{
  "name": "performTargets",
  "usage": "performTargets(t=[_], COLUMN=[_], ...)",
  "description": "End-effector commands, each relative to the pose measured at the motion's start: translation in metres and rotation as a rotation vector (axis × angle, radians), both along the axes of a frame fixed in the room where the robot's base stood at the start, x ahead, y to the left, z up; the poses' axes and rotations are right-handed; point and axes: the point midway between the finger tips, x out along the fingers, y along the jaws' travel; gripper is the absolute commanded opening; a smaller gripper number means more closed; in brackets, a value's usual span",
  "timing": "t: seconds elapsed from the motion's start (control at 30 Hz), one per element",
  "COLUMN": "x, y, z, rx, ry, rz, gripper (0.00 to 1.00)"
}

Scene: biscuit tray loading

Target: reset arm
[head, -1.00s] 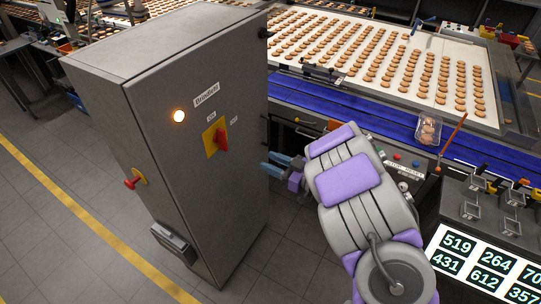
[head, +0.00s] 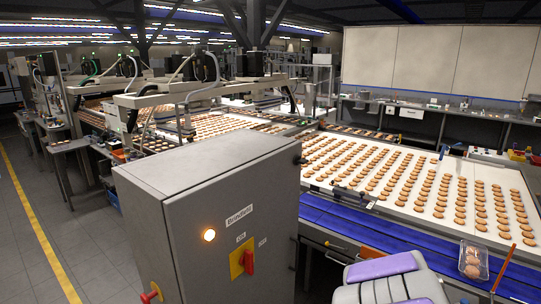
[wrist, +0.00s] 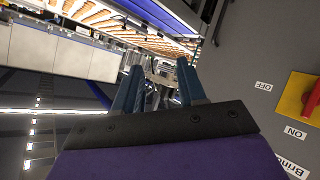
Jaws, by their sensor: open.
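My gripper (wrist: 158,88) shows in the wrist view with its two blue fingers apart and nothing between them. In that view the grey cabinet's side with the red and yellow switch (wrist: 302,95) is to the right of the fingers, apart from them. In the head view my arm, grey with purple pads, shows at the bottom right; the gripper itself is out of that picture.
The grey cabinet (head: 190,215) with a lit lamp (head: 209,235) stands left of my arm. Behind it a white conveyor (head: 390,160) carries rows of biscuits. A clear tray with biscuits (head: 473,262) sits on the blue belt (head: 340,222) at the right.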

Motion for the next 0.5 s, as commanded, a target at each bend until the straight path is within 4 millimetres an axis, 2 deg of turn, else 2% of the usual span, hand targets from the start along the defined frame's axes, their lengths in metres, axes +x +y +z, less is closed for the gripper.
performTargets(t=[0.1, 0.27, 0.37, 0.5], x=[-0.030, -0.085, -0.124, -0.184], y=[-0.017, -0.027, -0.023, -0.004], z=[0.012, 0.013, 0.010, 0.001], rx=[-0.010, 0.015, 0.051, 0.119], ry=[0.070, 0.209, 0.310, 0.475], rz=[-0.143, -0.315, -0.398, -0.480], gripper=[0.40, 0.40, 0.40, 0.40])
